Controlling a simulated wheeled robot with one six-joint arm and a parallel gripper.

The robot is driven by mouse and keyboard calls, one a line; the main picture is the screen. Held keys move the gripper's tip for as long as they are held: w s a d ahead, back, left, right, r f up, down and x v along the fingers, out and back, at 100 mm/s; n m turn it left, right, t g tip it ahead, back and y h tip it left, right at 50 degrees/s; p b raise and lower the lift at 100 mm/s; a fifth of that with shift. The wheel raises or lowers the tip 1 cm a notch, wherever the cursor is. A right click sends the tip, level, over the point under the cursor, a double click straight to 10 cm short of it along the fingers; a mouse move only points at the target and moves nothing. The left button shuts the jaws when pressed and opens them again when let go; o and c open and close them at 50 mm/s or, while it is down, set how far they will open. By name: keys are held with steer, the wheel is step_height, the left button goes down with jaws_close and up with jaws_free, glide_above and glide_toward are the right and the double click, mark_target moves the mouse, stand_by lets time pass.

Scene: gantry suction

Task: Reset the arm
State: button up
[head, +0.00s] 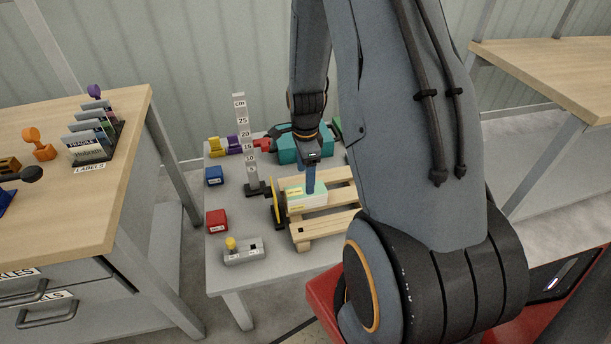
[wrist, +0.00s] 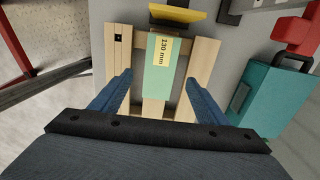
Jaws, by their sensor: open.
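My gripper (head: 311,190) is open and empty above the pallet on the small grey table. In the wrist view its two blue fingers (wrist: 158,78) stand wide apart. A mint-green box (head: 312,197) with a yellow label lies on the wooden pallet (head: 335,222). The box also shows in the wrist view (wrist: 156,87), between the fingers, with gaps on both sides; its label reads 130 mm. The head view shows the fingers at the top of the box, but I cannot tell the exact height. My arm hides the pallet's right part.
A yellow plate (head: 278,203) stands at the pallet's left end, beside an upright cm scale (head: 239,130). A teal case (head: 290,148) stands behind. Blue (head: 214,176) and red (head: 217,220) blocks and a switch box (head: 244,251) are at left. Wooden-topped benches flank the table.

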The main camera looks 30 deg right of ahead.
stand_by(0.3)
steer(key=shift+a+r, duration=0.2)
steer(key=shift+r, duration=0.1)
steer(key=s+a+r+n, duration=1.4)
steer(key=r+n, duration=0.4)
steer(key=n, duration=0.3)
steer(key=shift+s+a+r, duration=0.25)
steer(key=shift+s+a, duration=0.1)
steer(key=shift+s, duration=0.25)
